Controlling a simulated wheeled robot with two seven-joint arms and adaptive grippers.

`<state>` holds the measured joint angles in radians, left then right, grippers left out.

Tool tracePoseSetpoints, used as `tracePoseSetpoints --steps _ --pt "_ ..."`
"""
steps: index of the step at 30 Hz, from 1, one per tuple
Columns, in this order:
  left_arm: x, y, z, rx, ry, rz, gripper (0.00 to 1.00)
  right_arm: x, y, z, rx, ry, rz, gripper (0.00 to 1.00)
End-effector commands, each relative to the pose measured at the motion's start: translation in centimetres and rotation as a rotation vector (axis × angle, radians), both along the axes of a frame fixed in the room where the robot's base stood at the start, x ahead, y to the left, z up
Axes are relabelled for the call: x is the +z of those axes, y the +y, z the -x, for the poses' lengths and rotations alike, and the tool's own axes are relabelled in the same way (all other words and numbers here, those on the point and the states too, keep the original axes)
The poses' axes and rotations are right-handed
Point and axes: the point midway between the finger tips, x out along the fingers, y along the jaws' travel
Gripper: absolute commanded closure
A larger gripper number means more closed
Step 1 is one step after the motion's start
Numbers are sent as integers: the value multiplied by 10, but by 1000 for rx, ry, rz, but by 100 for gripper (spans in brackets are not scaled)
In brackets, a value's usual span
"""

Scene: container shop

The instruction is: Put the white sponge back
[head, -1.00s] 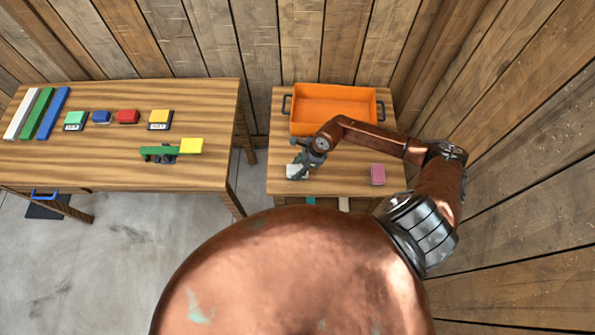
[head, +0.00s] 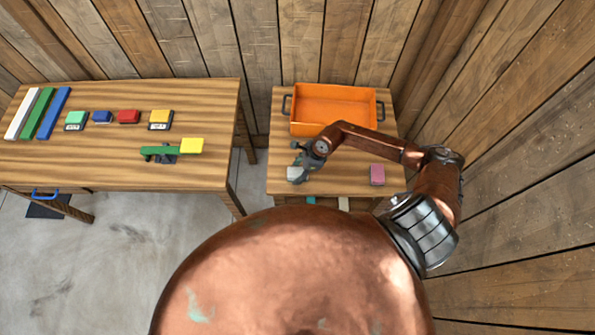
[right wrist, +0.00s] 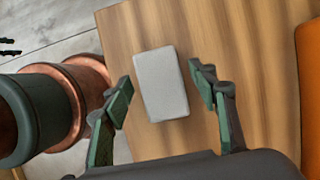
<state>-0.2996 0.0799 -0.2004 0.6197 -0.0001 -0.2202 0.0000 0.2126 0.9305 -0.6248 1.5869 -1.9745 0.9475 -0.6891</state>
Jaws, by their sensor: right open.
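The white sponge (head: 293,175) lies at the left side of the small right table, partly covered by my right gripper in the head view. In the right wrist view the sponge (right wrist: 162,85) is a pale grey-white block on the wood. My right gripper (right wrist: 161,84) is open, with one green-padded finger on each side of the sponge and a visible gap on both sides. In the head view the right gripper (head: 297,165) is over the sponge. My left gripper does not show.
An orange tray (head: 335,130) with dark handles stands at the back of the small table (head: 340,187). A pink sponge (head: 377,174) lies at its right. The larger left table (head: 60,165) holds coloured strips, several small blocks and a green bar with a yellow block.

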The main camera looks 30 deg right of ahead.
Motion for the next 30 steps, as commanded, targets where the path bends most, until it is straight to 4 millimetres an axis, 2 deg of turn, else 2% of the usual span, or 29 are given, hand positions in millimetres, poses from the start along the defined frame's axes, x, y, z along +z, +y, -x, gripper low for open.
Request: tracePoseSetpoints --steps 5,12,18,22,30 --pt "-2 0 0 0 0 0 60 22 -10 5 3 -2 5 46" --pt "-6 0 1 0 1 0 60 69 -27 15 2 -2 5 46" --pt "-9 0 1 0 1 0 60 97 -36 21 0 -1 3 46" --pt "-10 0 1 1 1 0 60 106 -38 23 0 1 1 46" --pt "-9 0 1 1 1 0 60 108 -39 24 -1 1 1 46"
